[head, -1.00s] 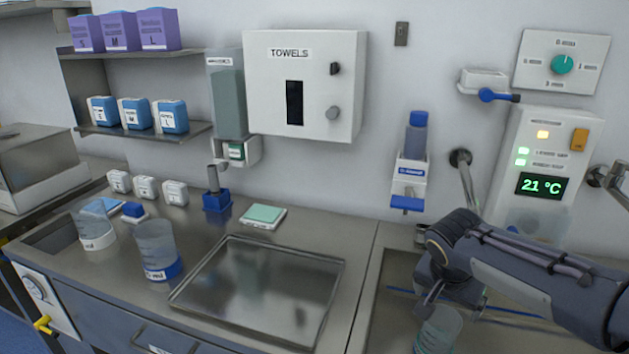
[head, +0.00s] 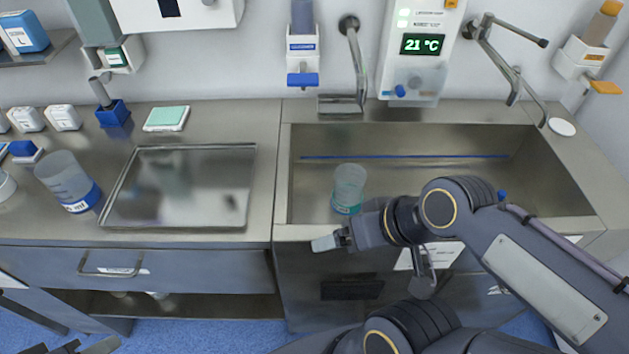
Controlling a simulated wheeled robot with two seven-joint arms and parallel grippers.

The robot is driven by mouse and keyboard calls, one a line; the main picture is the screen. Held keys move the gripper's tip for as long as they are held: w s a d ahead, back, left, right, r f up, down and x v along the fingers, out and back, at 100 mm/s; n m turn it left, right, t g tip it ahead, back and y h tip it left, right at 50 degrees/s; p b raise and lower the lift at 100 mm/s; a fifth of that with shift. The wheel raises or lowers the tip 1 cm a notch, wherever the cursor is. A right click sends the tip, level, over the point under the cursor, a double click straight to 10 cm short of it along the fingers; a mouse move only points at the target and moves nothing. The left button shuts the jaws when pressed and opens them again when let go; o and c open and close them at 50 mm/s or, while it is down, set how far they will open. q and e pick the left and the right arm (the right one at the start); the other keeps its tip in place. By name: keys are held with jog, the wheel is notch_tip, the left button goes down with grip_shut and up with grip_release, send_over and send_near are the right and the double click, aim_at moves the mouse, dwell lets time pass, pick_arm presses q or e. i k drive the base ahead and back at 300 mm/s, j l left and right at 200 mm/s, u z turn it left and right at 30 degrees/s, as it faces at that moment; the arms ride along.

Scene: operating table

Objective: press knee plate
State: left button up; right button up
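The knee plate (head: 352,289) is a dark, flat panel on the front of the sink cabinet, below the sink's front rim. My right gripper (head: 328,242) is in front of the cabinet, just below the rim and above the plate in the picture, with a visible gap between them. It is seen from the side, so I cannot tell whether its fingers are open. My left gripper (head: 85,348) just shows at the bottom left edge, far from the plate, with its two fingertips apart and nothing seen between them.
The steel sink (head: 430,180) holds a clear beaker (head: 348,185) near its front rim. A faucet (head: 357,70) stands behind it. A metal tray (head: 180,187) and another beaker (head: 68,180) are on the counter at left. My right arm covers part of the cabinet front.

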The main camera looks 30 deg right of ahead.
aim_at(350, 288)
jog(key=k+j+z, duration=0.15)
jog(key=z, duration=1.25)
